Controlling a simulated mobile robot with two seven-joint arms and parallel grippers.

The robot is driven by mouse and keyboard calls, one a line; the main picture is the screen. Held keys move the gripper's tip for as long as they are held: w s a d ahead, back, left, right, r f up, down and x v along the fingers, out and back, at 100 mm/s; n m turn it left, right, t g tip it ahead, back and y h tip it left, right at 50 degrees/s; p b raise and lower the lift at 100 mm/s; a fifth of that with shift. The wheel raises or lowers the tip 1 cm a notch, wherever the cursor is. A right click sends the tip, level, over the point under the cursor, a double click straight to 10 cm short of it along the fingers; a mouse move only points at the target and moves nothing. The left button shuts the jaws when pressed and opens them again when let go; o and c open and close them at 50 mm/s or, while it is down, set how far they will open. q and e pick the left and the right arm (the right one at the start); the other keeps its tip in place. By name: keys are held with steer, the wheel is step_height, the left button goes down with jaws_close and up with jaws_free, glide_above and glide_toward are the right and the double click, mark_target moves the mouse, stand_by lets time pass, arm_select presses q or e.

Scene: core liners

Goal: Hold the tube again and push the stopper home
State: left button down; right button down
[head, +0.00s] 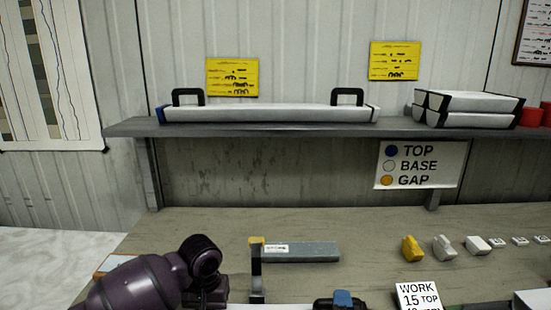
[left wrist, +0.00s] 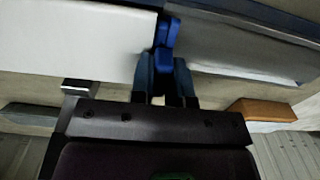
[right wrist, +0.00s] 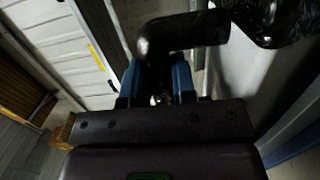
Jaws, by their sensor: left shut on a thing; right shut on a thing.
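In the left wrist view my left gripper (left wrist: 163,72) is shut on a blue stopper (left wrist: 167,32). A pale grey tube-like body (left wrist: 240,48) lies just right of it; I cannot tell how far the stopper is seated. In the right wrist view my right gripper (right wrist: 157,75) is shut on a black handle (right wrist: 185,33). A pale grey tube surface (right wrist: 250,75) runs beside this handle. In the head view the black handle shows at the bottom edge, with a blue fingertip of my right gripper (head: 342,298) over it.
A shelf (head: 130,129) holds a long white liner (head: 270,114) with two black handles and a stack of trays (head: 466,108). On the bench are a grey bar (head: 300,251), a yellow block (head: 411,248), several pale blocks and a WORK card (head: 417,296).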

arm_select(q)
steer(key=shift+d, duration=0.6)
steer(key=c, duration=0.5)
jaws_free()
steer(key=shift+c, duration=0.2)
steer(key=shift+r, duration=0.15)
step_height(320, 180, up, 8)
stand_by(1.3)
arm_select(e)
steer(key=c, duration=0.8)
jaws_free()
steer(key=shift+c, duration=0.2)
